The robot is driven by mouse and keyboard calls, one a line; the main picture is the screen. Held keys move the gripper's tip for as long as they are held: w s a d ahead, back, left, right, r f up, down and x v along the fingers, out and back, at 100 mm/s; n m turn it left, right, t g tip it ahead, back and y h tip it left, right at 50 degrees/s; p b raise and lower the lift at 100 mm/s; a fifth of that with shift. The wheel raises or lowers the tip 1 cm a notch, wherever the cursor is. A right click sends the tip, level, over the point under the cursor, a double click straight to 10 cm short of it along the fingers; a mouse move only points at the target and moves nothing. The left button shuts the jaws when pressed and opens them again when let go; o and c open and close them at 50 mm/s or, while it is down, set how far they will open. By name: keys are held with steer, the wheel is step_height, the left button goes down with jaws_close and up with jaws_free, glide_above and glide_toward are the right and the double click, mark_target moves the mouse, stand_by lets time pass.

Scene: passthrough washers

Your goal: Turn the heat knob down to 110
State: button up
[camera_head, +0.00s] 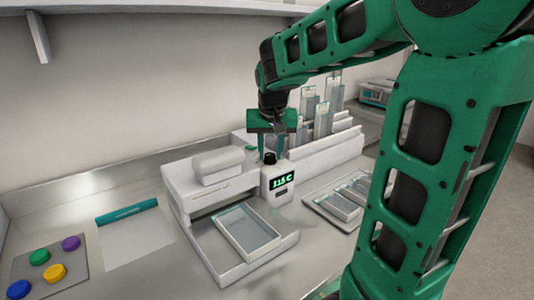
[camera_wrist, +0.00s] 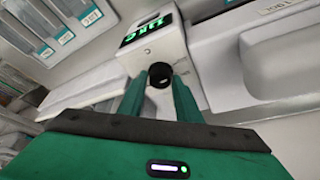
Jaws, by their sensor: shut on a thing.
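The black heat knob (camera_head: 270,157) sits on top of a small white control box (camera_head: 278,188). The box's green display (camera_head: 281,181) reads what looks like 115 C; the last digit is hard to make out. My gripper (camera_head: 271,148) points down from above with its green fingers at the knob. In the wrist view the knob (camera_wrist: 160,74) lies between the two fingertips (camera_wrist: 160,80), and my gripper is shut on it. The display also shows in the wrist view (camera_wrist: 148,28), turned and too slanted to read surely.
A white machine (camera_head: 212,187) with a clear-based tray (camera_head: 249,230) adjoins the box on the left. A white rack (camera_head: 325,150) with upright clear pieces stands behind right. A metal tray (camera_head: 322,208) lies to the right. Coloured buttons (camera_head: 55,272) are at front left.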

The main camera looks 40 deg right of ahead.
steer(key=shift+w+r, duration=0.1)
steer(key=o, duration=1)
steer(key=v, duration=1)
steer(key=shift+a+r, duration=0.15)
steer(key=shift+r, duration=0.05)
steer(key=shift+s, duration=0.25)
steer(key=s+f+g+y, duration=0.1)
steer(key=s+f, duration=0.5)
steer(key=s, duration=0.2)
steer(key=s+f+g, duration=0.1)
steer(key=s+f, duration=0.5)
steer(key=s, duration=0.2)
steer(key=s+f+g+y, duration=0.1)
steer(key=s+f, duration=0.5)
steer(key=s, duration=0.3)
steer(key=shift+f+g+y, duration=0.15)
steer(key=shift+g+y, duration=0.15)
